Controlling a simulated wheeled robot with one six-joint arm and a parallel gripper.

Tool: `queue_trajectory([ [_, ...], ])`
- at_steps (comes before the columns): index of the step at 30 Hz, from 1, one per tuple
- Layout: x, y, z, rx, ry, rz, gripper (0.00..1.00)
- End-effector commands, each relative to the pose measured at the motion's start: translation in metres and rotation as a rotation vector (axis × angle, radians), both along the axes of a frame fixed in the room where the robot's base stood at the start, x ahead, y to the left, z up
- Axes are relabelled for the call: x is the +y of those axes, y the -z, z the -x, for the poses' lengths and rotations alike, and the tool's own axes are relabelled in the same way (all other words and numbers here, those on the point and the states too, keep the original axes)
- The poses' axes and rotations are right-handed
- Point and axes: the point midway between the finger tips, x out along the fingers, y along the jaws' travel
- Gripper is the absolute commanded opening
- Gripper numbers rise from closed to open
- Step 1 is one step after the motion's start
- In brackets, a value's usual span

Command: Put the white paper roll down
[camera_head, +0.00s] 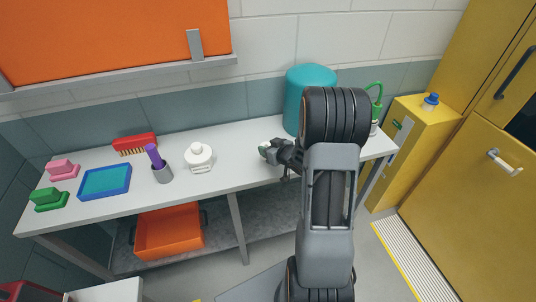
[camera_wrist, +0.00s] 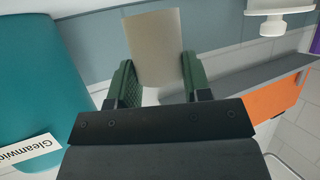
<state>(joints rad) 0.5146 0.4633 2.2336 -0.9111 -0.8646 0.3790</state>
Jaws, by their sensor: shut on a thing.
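The white paper roll (camera_wrist: 155,45) looks pale beige in the wrist view and stands between the two green finger pads of my gripper (camera_wrist: 157,80). The gripper is shut on it. In the head view my gripper (camera_head: 268,149) is over the right part of the white worktop (camera_head: 236,165), left of the teal canister. The roll is mostly hidden there by the fingers. I cannot tell whether the roll touches the worktop.
The teal canister (camera_head: 309,80) stands close behind my arm. An orange bin (camera_head: 170,235) sits below. Worktop between bottle and gripper is clear.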

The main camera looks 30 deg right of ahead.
Motion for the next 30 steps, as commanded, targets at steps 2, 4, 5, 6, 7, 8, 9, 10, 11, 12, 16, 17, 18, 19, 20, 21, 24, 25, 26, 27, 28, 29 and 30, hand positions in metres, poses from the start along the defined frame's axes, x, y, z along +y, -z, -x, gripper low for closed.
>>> queue_trajectory([
  [2,0.000,0.003,-0.002,0.000,0.000,0.000,0.21],
  [4,0.000,0.008,-0.006,0.001,0.000,-0.001,0.21],
  [5,0.000,0.011,-0.008,0.002,0.000,-0.002,0.21],
  [6,0.000,0.016,-0.007,0.004,0.001,-0.003,0.21],
  [7,0.000,0.020,-0.007,0.004,0.000,-0.003,0.21],
  [8,0.000,0.024,-0.007,0.004,0.002,-0.003,0.21],
  [9,0.000,0.028,-0.007,0.003,0.001,-0.002,0.21],
  [10,0.000,0.031,-0.007,0.002,0.000,-0.002,0.21],
  [11,0.000,0.033,-0.007,0.002,0.000,-0.003,0.21],
  [12,0.000,0.036,-0.007,0.001,0.001,-0.002,0.21],
  [16,-0.001,0.039,-0.007,0.000,0.001,0.000,0.21],
  [17,-0.001,0.039,-0.007,-0.001,0.001,0.000,0.21],
  [18,-0.001,0.039,-0.007,-0.001,0.001,0.000,0.21],
  [19,-0.001,0.038,-0.007,-0.001,0.001,0.000,0.21],
  [20,-0.001,0.038,-0.007,-0.001,0.001,0.000,0.21],
  [21,-0.001,0.038,-0.007,-0.001,0.001,0.000,0.21],
  [24,0.000,0.040,-0.007,0.000,0.001,0.000,0.21],
  [25,0.000,0.041,-0.007,0.000,0.000,0.000,0.21],
  [26,0.000,0.043,-0.007,0.000,0.000,0.000,0.21],
  [27,0.000,0.044,-0.007,0.000,0.000,0.000,0.21],
  [28,0.000,0.043,-0.007,0.000,0.000,0.000,0.47],
  [29,0.000,0.042,-0.007,0.000,0.000,0.000,0.50],
  [30,0.000,0.042,-0.007,0.000,0.000,0.000,0.53],
])
